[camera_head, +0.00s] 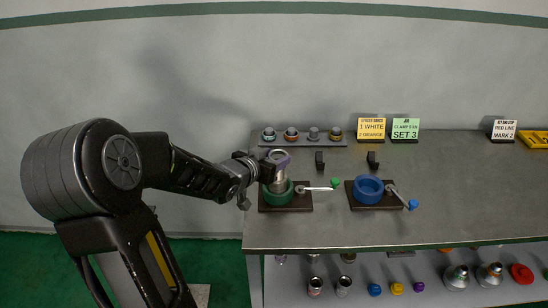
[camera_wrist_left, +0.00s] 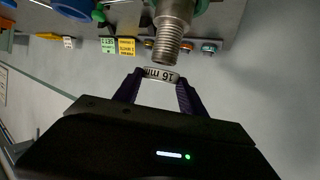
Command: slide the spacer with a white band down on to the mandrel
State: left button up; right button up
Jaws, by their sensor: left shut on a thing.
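My left gripper (camera_head: 281,158) reaches over the green vise (camera_head: 272,197) from the left, near the top of the upright metal mandrel (camera_head: 278,174). In the left wrist view its purple fingers (camera_wrist_left: 159,82) are shut on the spacer (camera_wrist_left: 160,74), a short ring with a pale band printed "16 mm". The mandrel's threaded end (camera_wrist_left: 167,48) shows just beside the spacer in that view, and the ring does not appear to be around it. The exact gap between them is hard to tell. In the head view the spacer is mostly hidden by the gripper. My right gripper is not in view.
A blue vise (camera_head: 368,190) with a handle stands to the right of the green one. A rack (camera_head: 302,143) with several ringed parts is behind, beside a yellow sign (camera_head: 371,129) and a green sign (camera_head: 405,129). The table's right half is largely clear.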

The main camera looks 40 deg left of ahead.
pick_arm(q)
jog(key=shift+f+b, duration=3)
jog(key=shift+f, duration=0.3)
jog(key=o, duration=1.4)
jog(key=p+v, duration=0.1)
jog(key=v, duration=0.7)
